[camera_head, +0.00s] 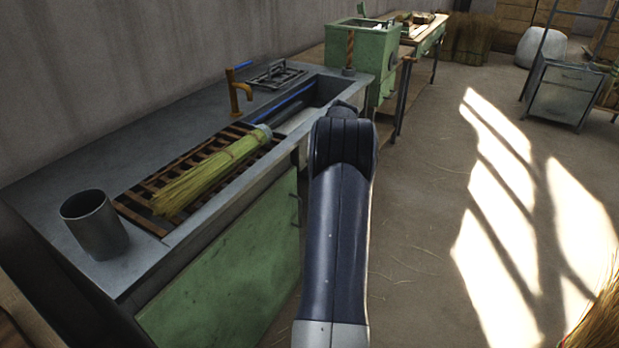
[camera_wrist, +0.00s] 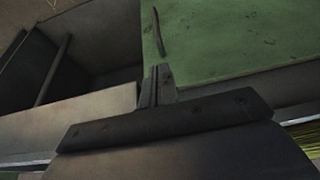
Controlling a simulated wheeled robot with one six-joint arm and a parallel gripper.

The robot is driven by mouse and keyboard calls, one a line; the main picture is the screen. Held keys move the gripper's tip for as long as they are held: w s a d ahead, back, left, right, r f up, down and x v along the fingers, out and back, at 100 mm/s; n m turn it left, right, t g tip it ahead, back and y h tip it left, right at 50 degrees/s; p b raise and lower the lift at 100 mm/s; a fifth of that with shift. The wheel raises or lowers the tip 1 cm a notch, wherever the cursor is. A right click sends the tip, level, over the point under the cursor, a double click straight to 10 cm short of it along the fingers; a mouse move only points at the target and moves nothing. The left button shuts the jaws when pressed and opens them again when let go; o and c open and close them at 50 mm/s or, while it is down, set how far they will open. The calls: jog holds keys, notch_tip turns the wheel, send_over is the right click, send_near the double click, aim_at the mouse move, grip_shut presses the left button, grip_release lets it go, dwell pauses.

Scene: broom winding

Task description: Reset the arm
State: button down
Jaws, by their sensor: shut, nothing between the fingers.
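My arm (camera_head: 342,225) reaches up through the middle of the head view, beside the front of the sink counter. Its far end hides my gripper there. In the wrist view my gripper (camera_wrist: 160,84) is shut, with its fingers together and empty. Beyond the fingers is the green cabinet front (camera_wrist: 220,45) with a dark curved handle (camera_wrist: 158,33). A grass broom head (camera_head: 213,172) lies on the slatted rack, apart from my arm. Bristles also show at the right edge of the wrist view (camera_wrist: 305,137).
The metal counter (camera_head: 60,180) holds a grey cup (camera_head: 95,225), a brass tap (camera_head: 237,93) and a sink basin. A green machine (camera_head: 365,50) stands behind my arm's far end. A grey cabinet (camera_head: 562,90) stands far right. The floor to the right is mostly clear.

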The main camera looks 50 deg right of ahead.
jog(key=shift+s+r, duration=0.2)
jog(key=shift+r, duration=0.35)
